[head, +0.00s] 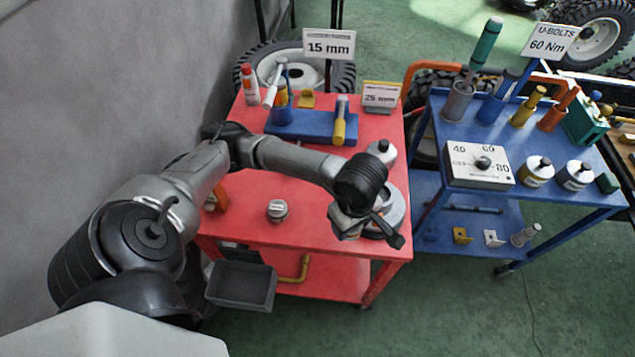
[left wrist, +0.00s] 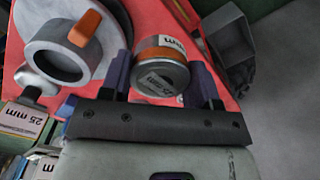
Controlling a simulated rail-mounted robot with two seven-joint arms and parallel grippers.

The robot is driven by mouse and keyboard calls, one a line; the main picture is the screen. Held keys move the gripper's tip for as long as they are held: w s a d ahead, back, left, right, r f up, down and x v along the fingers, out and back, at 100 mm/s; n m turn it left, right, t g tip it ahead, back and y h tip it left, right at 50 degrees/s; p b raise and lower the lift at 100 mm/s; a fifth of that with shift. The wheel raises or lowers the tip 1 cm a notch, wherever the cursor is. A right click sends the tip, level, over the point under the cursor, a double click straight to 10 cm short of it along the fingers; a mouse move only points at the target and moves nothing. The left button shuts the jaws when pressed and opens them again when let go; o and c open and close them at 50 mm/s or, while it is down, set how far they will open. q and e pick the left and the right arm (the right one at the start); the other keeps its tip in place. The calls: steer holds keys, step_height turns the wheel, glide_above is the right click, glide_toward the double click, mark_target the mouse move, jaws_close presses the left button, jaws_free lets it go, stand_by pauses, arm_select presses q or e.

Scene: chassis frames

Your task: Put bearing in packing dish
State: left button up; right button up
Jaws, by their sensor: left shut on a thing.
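My left gripper (head: 352,232) is over the right front of the red cart. The left wrist view shows its dark fingers (left wrist: 163,88) shut on a short metallic cylinder with an orange label band, which I take for the bearing (left wrist: 158,78). In the head view the arm mostly hides this piece. A round grey dish, which I take for the packing dish (head: 398,205), lies partly hidden under and right of the gripper. In the left wrist view the dish (left wrist: 118,30) is at the upper left, with a grey ring (left wrist: 40,62) and orange tab there. My right gripper is out of view.
A small grey labelled cylinder (head: 277,211) stands on the red cart (head: 310,225) left of the gripper. A blue tool holder (head: 305,127) and signs are at the back. A grey bin (head: 240,287) hangs at the front.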

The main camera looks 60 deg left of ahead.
arm_select(q)
steer(key=s+a+f+p, duration=0.3)
steer(key=s+p, duration=0.1)
steer(key=s, duration=0.4)
steer(key=s+a+r+n+p, duration=0.3)
steer(key=s+a+p, duration=0.3)
steer(key=a, duration=0.6)
steer(key=shift+s+a+r+n, duration=0.25)
steer(key=shift+s+r+n, duration=0.1)
steer(key=shift+s+n, duration=0.3)
steer(key=shift+p, duration=0.3)
